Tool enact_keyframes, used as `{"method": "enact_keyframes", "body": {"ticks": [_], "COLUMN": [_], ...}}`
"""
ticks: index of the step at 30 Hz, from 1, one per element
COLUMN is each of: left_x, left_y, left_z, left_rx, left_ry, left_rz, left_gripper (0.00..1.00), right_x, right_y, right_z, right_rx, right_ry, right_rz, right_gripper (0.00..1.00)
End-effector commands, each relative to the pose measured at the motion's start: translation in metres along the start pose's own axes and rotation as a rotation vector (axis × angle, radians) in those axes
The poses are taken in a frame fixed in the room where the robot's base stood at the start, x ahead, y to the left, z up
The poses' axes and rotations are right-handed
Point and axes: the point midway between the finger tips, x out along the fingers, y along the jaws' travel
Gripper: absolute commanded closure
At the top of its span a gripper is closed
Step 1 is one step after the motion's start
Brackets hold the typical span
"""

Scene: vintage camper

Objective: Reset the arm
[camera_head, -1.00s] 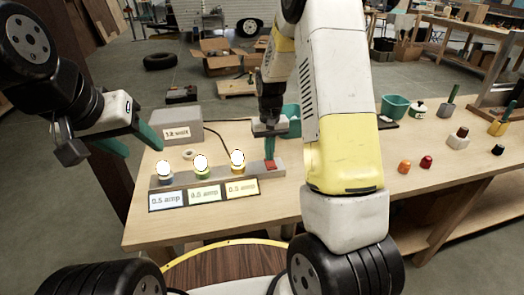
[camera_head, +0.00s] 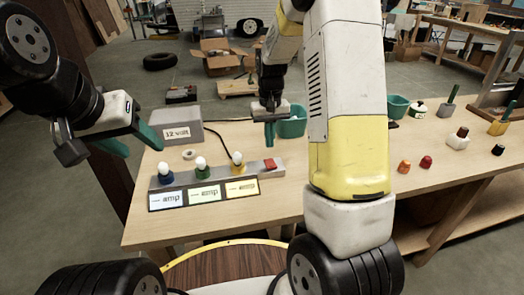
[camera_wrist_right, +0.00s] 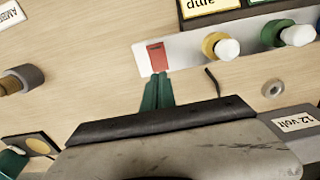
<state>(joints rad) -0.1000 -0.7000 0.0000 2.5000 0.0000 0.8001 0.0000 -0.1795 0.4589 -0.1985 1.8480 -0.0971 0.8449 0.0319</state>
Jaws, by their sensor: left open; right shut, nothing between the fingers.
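My right gripper (camera_head: 270,146) is shut and empty. Its green fingers point down, raised above and behind the red switch (camera_head: 270,163). The switch sits at the right end of a grey bar (camera_head: 220,174) on the workbench (camera_head: 290,207). In the right wrist view, the closed fingertips (camera_wrist_right: 156,78) appear just below the red switch (camera_wrist_right: 156,57). The bar carries three unlit white bulbs: a blue-based one (camera_head: 164,170), a green-based one (camera_head: 201,166) and a yellow-based one (camera_head: 237,161). My left gripper (camera_head: 142,147) is open and empty at the bench's left side.
A green bin (camera_head: 293,124) stands behind my right arm. Small objects, including an orange one (camera_head: 403,166), lie at the right.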

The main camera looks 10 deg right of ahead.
Motion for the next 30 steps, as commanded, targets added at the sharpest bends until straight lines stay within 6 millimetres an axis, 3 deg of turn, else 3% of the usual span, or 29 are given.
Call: {"method": "enact_keyframes", "body": {"ticks": [6,17,20,23,30], "left_x": [0.000,0.000,0.000,0.000,0.000], "left_y": [0.000,0.000,0.000,0.000,0.000], "left_z": [0.000,0.000,0.000,0.000,0.000], "left_rx": [0.000,0.000,0.000,0.000,0.000], "left_ry": [0.000,0.000,0.000,0.000,0.000], "left_rz": [0.000,0.000,0.000,0.000,0.000], "left_gripper": [0.46,0.46,0.46,0.46,0.46], "right_x": [-0.013,-0.017,-0.033,-0.062,-0.138], "right_y": [0.000,0.000,-0.001,-0.003,-0.011], "right_z": [0.000,0.001,0.009,0.026,0.096], "right_rx": [0.000,0.000,0.003,0.007,0.005], "right_ry": [0.001,0.005,0.031,0.080,0.242], "right_rz": [0.000,-0.003,-0.018,-0.047,-0.122], "right_gripper": [1.00,1.00,1.00,1.00,1.00]}}
